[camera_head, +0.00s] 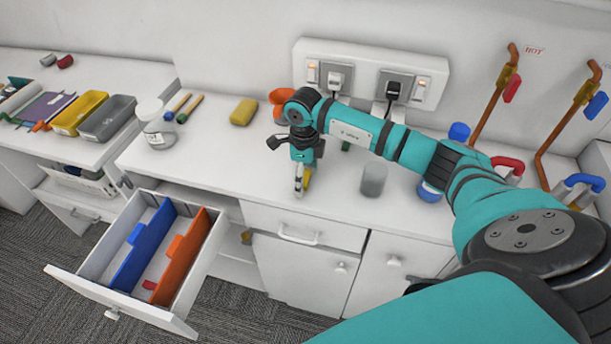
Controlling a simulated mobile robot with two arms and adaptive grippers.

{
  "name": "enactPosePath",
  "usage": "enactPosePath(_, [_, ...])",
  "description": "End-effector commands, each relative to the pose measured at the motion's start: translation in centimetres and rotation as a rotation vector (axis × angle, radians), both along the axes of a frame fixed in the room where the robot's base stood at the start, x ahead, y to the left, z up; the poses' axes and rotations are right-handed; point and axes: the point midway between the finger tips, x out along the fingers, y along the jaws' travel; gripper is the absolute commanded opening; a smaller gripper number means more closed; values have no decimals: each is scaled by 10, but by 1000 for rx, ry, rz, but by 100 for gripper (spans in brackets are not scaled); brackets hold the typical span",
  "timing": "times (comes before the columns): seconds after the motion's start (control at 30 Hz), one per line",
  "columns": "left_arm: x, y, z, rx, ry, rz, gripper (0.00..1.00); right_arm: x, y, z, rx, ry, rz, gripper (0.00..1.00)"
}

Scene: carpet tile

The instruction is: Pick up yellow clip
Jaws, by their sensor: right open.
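A small yellow thing that looks like the yellow clip (308,178) is on the white countertop (225,160), close to the front edge. My right gripper (301,182) points down at it from above. The fingers are open beside the yellow thing and partly hide it, so I cannot tell whether they touch it. The teal right arm comes in from the right side. My left gripper is not in view.
An open drawer (108,262) with blue and orange dividers juts out below the counter. A grey cup (373,179) and a blue-capped container (429,191) stand right of the gripper. A yellow sponge (243,112), a jar (155,127) and an orange item (279,97) are farther back.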

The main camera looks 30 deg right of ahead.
Motion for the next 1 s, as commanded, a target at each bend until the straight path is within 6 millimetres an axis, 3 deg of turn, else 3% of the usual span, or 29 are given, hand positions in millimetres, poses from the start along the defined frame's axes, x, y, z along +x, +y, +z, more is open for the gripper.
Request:
enactPosePath(0.17, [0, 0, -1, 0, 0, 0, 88, 0, 0, 0, 1, -1, 0, 82])
enactPosePath(0.47, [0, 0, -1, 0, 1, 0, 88, 0, 0, 0, 1, -1, 0, 43])
enactPosePath(0.8, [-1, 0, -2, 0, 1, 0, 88, 1, 0, 1, 1, -1, 0, 41])
enactPosePath(1.0, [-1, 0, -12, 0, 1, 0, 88, 1, 0, 14, 0, -5, 0, 41])
